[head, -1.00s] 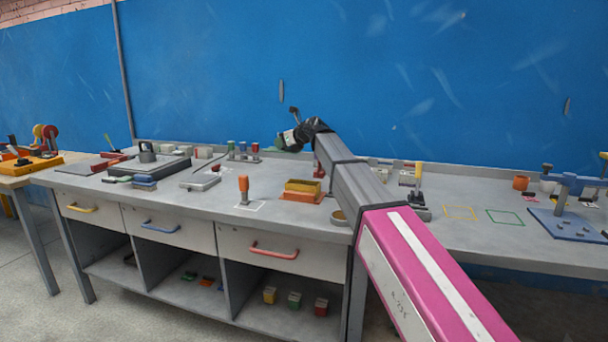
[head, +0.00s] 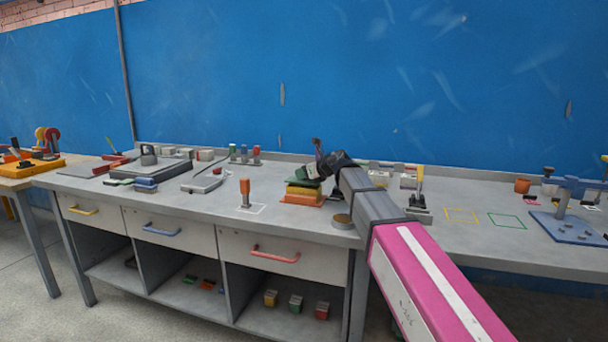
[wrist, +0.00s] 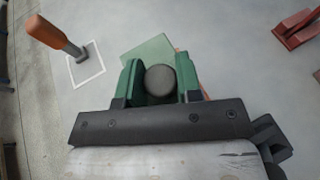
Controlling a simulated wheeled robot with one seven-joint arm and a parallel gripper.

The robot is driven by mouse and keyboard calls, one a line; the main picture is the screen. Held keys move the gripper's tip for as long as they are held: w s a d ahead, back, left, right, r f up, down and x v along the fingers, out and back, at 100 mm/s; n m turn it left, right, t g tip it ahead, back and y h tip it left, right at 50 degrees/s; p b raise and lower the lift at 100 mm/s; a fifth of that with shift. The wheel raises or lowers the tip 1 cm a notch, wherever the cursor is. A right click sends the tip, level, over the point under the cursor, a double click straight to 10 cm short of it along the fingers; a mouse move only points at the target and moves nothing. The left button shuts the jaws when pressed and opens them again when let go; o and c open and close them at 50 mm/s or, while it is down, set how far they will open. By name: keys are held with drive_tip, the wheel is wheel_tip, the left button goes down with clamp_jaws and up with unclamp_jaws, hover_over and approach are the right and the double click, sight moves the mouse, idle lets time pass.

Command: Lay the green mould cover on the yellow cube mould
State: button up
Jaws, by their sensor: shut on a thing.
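My gripper (head: 311,172) is over the mould in the head view. In the wrist view my gripper (wrist: 160,80) is shut on the dark round knob (wrist: 160,79) of the green mould cover (wrist: 147,48). In the head view the green mould cover (head: 301,182) appears as a thin green layer right above the yellow cube mould (head: 301,190). I cannot tell whether it touches the mould or hovers just above. The yellow mould sits on an orange base (head: 301,199). In the wrist view the cover and fingers hide the mould.
An orange-handled tool (head: 245,190) stands upright in a white square left of the mould. A round tin (head: 342,221) is to the front right. Yellow (head: 461,215) and green (head: 506,221) outlines mark bare bench at right.

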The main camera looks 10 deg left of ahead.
drive_tip(key=shift+f, duration=0.7)
drive_tip(key=o, duration=0.9)
drive_tip(key=shift+o, duration=0.2)
drive_tip(key=shift+r, duration=0.15)
drive_tip(key=shift+r, duration=0.3)
drive_tip(key=v, duration=1.2)
drive_tip(key=shift+r, duration=0.25)
